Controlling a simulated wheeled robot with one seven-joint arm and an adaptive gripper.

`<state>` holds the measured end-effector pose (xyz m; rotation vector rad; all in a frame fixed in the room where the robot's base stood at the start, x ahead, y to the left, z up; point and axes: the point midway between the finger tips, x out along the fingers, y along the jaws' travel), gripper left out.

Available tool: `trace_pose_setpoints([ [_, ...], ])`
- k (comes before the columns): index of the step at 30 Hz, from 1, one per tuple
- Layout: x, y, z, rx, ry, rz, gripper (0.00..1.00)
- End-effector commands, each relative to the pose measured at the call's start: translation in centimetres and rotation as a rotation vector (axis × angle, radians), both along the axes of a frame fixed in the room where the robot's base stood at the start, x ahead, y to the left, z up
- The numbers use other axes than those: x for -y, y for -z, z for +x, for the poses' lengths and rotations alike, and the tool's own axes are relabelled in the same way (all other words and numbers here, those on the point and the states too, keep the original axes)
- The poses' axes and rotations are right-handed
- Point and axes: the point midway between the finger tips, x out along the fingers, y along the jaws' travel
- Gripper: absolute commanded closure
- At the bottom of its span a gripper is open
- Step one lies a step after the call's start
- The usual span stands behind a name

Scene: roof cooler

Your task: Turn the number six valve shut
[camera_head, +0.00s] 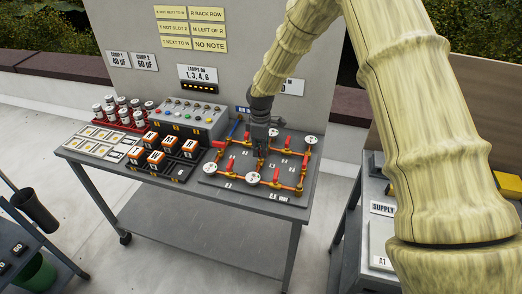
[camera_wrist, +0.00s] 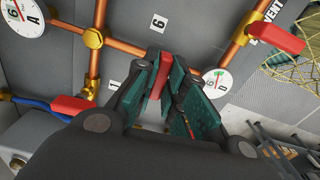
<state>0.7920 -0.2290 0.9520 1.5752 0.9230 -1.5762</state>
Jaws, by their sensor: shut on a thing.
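My gripper (camera_head: 261,148) reaches down over the pipe board (camera_head: 215,190) on the bench. In the wrist view its green-padded fingers (camera_wrist: 165,78) are closed on a red valve handle (camera_wrist: 158,76). A plate marked 6 (camera_wrist: 158,22) is on the board just beyond this handle. A copper pipe (camera_wrist: 208,65) runs behind the fingers, and the handle stands across its line in this view. The valve body is hidden by the fingers. In the head view the gripper covers the held handle.
Another red handle (camera_wrist: 275,38) is by the VENT plate, and one (camera_wrist: 72,108) is at the blue hose. Gauge A (camera_wrist: 22,18) and gauge D (camera_wrist: 217,82) flank the fingers. A control box (camera_head: 187,118) and orange-white blocks (camera_head: 156,158) stand left of the board.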

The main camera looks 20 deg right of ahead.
Motion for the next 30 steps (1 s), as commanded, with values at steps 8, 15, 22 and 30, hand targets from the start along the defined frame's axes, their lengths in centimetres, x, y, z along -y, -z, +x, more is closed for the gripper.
trace_pose_setpoints([
  [8,-0.1,-0.15,0.16,0.004,0.029,0.001,1.0],
  [15,-0.1,-0.17,0.19,0.005,0.029,0.001,1.0],
  [22,-0.03,-0.13,0.13,0.004,0.029,0.001,0.66],
  [30,0.05,-0.15,0.06,0.002,0.03,0.0,0.66],
])
